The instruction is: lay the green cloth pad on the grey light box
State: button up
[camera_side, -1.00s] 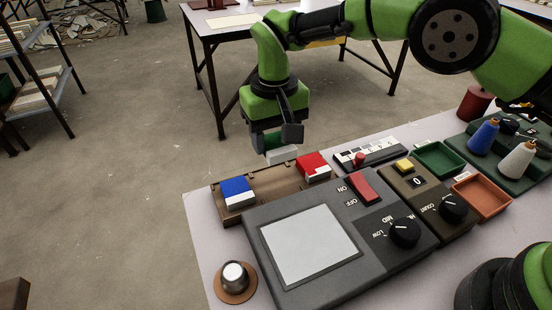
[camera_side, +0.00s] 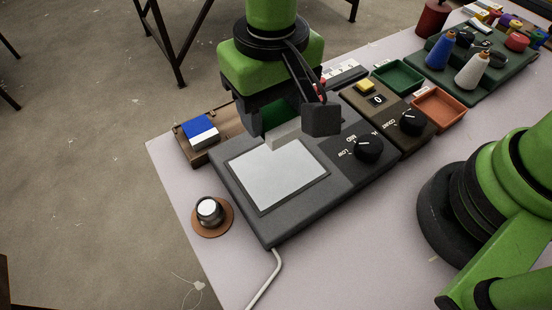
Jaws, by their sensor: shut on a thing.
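My gripper (camera_side: 287,122) is over the back edge of the grey light box (camera_side: 335,185), pointing down. It is shut on the green cloth pad (camera_side: 276,117), which shows green with a pale white part at its lower end, between the dark fingers. The pad's lower end is close above the back of the box's white lit panel (camera_side: 278,178); I cannot tell whether it touches. The panel's visible surface is bare. The gripper hides part of the box's back.
A brown tray (camera_side: 220,146) with a blue and white pad (camera_side: 200,131) is behind left. A black knob (camera_side: 368,149) stands on the box's right. A counter box (camera_side: 385,112) and green and orange trays (camera_side: 438,108) are further right.

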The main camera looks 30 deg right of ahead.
aim_at(274, 163)
notch_tip(274, 163, down, 10)
jog(key=shift+r, duration=0.25)
jog(key=shift+f, duration=0.1)
jog(key=o, duration=0.9)
notch_tip(274, 163, up, 12)
jog(key=shift+r, duration=0.2)
